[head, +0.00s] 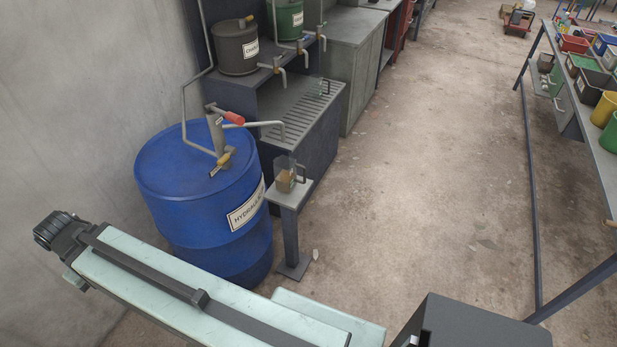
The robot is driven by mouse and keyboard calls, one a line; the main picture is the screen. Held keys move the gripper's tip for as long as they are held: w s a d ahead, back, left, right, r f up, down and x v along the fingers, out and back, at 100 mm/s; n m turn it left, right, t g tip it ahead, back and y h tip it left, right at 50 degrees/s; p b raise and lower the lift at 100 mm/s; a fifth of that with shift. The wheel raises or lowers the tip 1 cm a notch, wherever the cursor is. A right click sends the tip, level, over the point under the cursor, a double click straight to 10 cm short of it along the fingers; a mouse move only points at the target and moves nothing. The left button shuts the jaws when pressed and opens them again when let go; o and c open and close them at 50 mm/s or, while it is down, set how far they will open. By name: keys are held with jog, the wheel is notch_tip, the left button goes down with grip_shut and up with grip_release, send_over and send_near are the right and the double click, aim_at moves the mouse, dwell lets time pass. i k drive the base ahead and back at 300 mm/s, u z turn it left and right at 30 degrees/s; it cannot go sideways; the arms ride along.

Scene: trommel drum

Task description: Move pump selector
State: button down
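A blue drum (185,195) labelled as hydraulic stands against the wall at left. A grey hand pump (215,132) is mounted on its lid, with a red-gripped handle (233,118) pointing right and a spout pipe (262,125) above the small stand. A small yellow-orange lever (222,160) at the pump's base looks like the selector; its exact setting is too small to tell. My pale green arm crosses the bottom left, in front of the drum's lower part. No gripper fingers can be made out.
A clear jug (284,180) with amber contents stands on a small grey stand (305,190) right of the drum. Behind is a grated cabinet (315,112) with dark and green tanks above. A bench with coloured bins (605,110) lines the right. The middle floor is clear.

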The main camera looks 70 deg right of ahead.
aim_at(229, 150)
jog(key=z, duration=2.45)
jog(key=k, duration=1.4)
jog(key=u, duration=0.65)
jog(key=i, duration=1.55)
jog(key=z, duration=0.1)
jog(key=k, duration=0.45)
jog(key=z, duration=0.05)
